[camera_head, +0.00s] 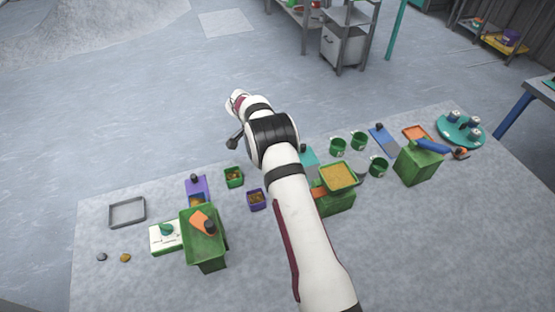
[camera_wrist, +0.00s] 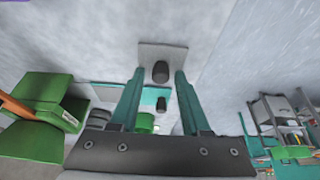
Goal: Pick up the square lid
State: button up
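In the wrist view, a grey square lid (camera_wrist: 174,54) with a dark round knob (camera_wrist: 160,72) lies just beyond the fingertips. My gripper (camera_wrist: 161,74) is open, with one teal finger on each side of the knob. A gap shows between the knob and each finger, so nothing appears held. I cannot tell the height of the fingers above the lid. In the head view, my arm hides the gripper and I cannot make out the grey lid.
A teal panel with a second dark knob (camera_wrist: 161,104) is near the fingers. Green boxes (camera_wrist: 48,88) stand at the left of the wrist view. In the head view, green bins (camera_head: 205,252), several small cups and a grey tray (camera_head: 112,220) crowd the mat.

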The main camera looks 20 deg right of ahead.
grip_shut()
jog(key=shift+r, duration=0.15)
